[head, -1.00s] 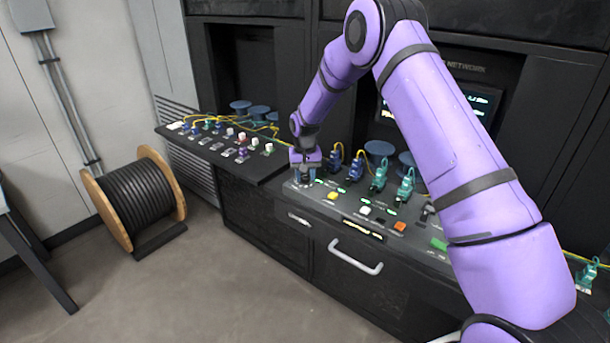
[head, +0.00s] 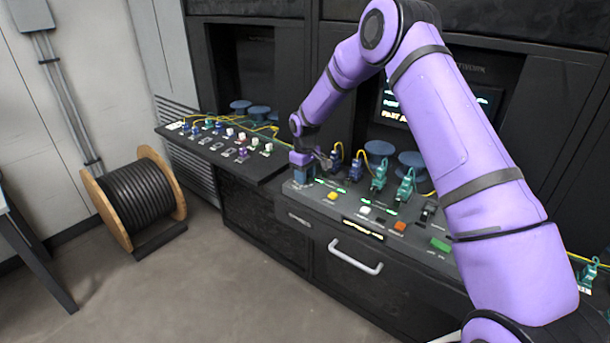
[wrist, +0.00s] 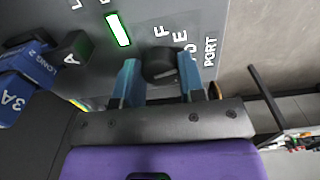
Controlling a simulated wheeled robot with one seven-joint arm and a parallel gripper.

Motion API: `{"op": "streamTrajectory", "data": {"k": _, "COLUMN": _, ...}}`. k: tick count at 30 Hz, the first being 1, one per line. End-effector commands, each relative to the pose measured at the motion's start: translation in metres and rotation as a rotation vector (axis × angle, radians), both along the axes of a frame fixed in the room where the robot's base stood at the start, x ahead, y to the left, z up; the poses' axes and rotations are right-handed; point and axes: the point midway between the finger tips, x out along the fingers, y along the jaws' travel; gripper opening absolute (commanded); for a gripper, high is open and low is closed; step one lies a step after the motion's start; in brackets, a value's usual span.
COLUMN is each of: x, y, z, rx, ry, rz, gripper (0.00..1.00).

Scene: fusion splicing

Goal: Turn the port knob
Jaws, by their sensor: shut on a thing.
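The port knob (wrist: 160,64) is a dark round knob on the grey panel, beside the white word PORT and the letters D, E, F and A. In the wrist view my gripper (wrist: 158,84) has its two blue fingers on either side of the knob, shut on it. In the head view my gripper (head: 304,173) is down at the left end of the sloped console (head: 375,222). There the fingers and wrist hide the knob. I cannot read exactly which letter the knob points to.
Blue connectors (head: 355,168) and green connectors (head: 379,176) with yellow cables stand just right of my gripper. A yellow button (head: 333,196) and an orange button (head: 399,226) sit on the console. A side shelf (head: 220,153) holds small parts. A cable drum (head: 133,202) stands on the floor.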

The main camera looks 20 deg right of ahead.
Motion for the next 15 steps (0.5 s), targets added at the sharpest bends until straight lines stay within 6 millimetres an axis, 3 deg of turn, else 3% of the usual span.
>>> {"op": "streamTrajectory", "data": {"k": 15, "x": 0.0004, "y": 0.0000, "z": 0.0004, "rx": 0.000, "ry": -0.001, "rz": 0.032, "gripper": 0.13}}
